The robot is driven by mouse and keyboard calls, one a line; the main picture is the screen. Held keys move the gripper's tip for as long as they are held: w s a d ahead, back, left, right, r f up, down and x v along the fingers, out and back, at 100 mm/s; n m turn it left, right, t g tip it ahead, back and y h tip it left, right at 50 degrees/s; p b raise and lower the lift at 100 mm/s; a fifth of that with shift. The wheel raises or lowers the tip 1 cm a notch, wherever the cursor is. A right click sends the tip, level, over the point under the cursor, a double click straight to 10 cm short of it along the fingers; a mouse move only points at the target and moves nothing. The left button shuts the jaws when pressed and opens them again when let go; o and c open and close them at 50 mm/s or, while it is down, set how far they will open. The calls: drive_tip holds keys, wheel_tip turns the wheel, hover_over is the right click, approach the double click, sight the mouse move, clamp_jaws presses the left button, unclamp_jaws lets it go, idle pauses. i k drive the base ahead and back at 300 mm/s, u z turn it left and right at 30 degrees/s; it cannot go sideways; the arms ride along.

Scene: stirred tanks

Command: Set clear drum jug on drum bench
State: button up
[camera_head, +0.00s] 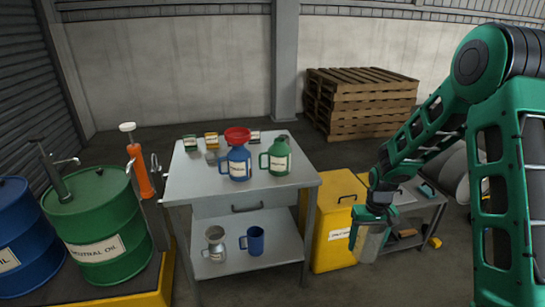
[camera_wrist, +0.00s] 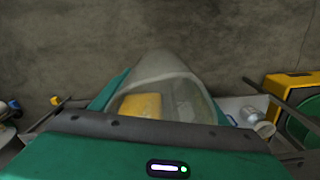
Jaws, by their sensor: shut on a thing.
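My gripper (camera_head: 374,212) is shut on the clear drum jug (camera_head: 368,243), a see-through jug that hangs upright in front of the yellow bin, right of the bench. In the wrist view the clear jug (camera_wrist: 158,88) fills the middle between the fingers, partly hidden by my gripper's body. The drum bench (camera_head: 190,180) is a grey table with a drawer and a lower shelf. The jug is apart from the bench.
Small tins (camera_head: 211,139) line the bench's back edge; its front top is clear. A metal can (camera_head: 215,246) and blue mug (camera_head: 255,241) stand on the lower shelf. Green (camera_head: 98,225) and blue (camera_head: 18,240) drums stand left. A yellow bin (camera_head: 330,225) and low table (camera_head: 425,205) stand right.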

sight(198, 178)
drive_tip(key=z, duration=1.15)
drive_tip(key=k, duration=1.3)
drive_tip(key=u, duration=1.6)
drive_tip(key=i, duration=1.15)
drive_tip(key=u, duration=0.05)
